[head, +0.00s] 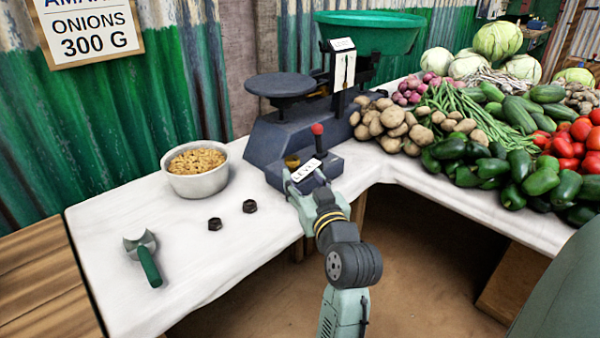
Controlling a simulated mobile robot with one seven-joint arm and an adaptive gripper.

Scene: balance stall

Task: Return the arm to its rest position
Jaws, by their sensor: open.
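My arm (341,262) reaches forward from the bottom of the head view, past the table's front edge. My gripper (304,181) is open at the front of the dark blue balance scale (272,145), low by its base. A small white label with dark letters (307,170) shows at the gripper. A brass-coloured piece (292,161) is just beyond the left finger, and a red-knobbed lever (317,130) stands upright behind. I see nothing held. I cannot tell whether the fingers touch the scale.
The scale has a dark flat plate (283,85) and green pan (370,35). Vegetables (490,140) crowd the right.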

